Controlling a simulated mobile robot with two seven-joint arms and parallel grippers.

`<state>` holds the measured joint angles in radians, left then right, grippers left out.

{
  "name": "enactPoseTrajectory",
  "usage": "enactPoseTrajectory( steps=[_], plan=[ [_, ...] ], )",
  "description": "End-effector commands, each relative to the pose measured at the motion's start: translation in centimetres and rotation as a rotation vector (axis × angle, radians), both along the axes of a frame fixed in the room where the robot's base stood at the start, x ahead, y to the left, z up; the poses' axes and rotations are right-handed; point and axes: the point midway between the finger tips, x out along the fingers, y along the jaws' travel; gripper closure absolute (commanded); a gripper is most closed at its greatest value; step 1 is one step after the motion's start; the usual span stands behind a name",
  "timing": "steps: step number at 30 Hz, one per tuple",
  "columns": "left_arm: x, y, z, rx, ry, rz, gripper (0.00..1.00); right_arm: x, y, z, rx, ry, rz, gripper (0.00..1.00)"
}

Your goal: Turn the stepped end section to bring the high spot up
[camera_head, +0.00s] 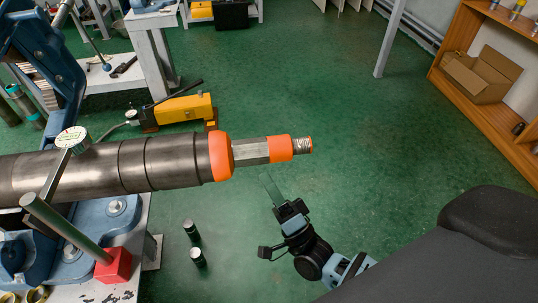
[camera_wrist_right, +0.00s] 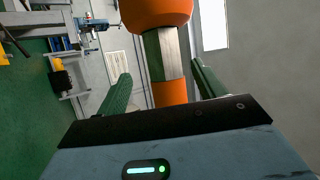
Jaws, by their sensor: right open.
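A large dark metal pipe (camera_head: 120,168) lies horizontally from the left. Its stepped end section has a wide orange band (camera_head: 220,156), a narrower flat-sided metal length (camera_head: 250,152), a second orange band (camera_head: 280,149) and a threaded tip (camera_head: 302,145). My right gripper (camera_head: 270,187) is open just below the narrower length, pointing up at it. In the right wrist view the flat-sided length (camera_wrist_right: 163,54) and the orange band (camera_wrist_right: 169,92) show between the spread green fingers (camera_wrist_right: 161,72). I cannot tell whether they touch. My left gripper is not in view.
A dial gauge (camera_head: 72,139) sits over the pipe at left. A blue vise (camera_head: 95,210) and red block (camera_head: 114,265) are below it. A wooden shelf (camera_head: 480,95) is at right; the green floor between is clear.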

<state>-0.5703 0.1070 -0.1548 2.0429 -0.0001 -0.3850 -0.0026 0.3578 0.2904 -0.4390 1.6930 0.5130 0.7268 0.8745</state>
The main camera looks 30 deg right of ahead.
Motion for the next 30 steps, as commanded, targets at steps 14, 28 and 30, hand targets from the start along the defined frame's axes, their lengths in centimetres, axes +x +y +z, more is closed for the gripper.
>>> enactPoseTrajectory(
  steps=[14,28,30],
  plan=[
    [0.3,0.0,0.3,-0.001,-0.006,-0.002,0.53,1.9,0.0,1.9,0.042,-0.038,0.01,0.31],
    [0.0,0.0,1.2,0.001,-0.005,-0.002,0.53,6.5,1.0,5.1,0.042,-0.037,0.009,0.31],
    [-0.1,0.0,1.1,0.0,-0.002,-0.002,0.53,6.7,1.0,5.2,0.041,-0.035,0.01,0.31]
  ],
)
